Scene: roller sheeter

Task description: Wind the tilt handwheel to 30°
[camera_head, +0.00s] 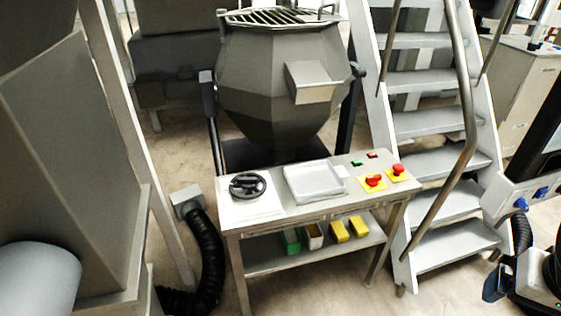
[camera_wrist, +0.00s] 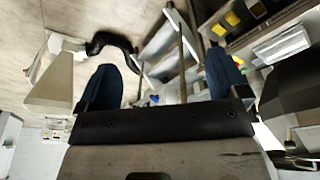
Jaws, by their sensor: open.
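The tilt handwheel (camera_head: 247,185) is a black wheel lying flat on a white plate at the left end of the grey table. Its spokes show, but I cannot read an angle or scale. The rounded grey vessel (camera_head: 280,85) stands behind the table. My gripper (camera_wrist: 163,80) shows in the wrist view with its two blue fingertips wide apart and nothing held between them. It is away from the handwheel, which I cannot make out in the wrist view.
The table (camera_head: 285,211) also bears a pale tray (camera_head: 314,182), red stop buttons (camera_head: 373,180) and small green and red buttons. Coloured bins (camera_head: 338,232) stand on its shelf. Stairs with a handrail (camera_head: 467,115) rise on the right. A black hose (camera_head: 210,255) lies at left.

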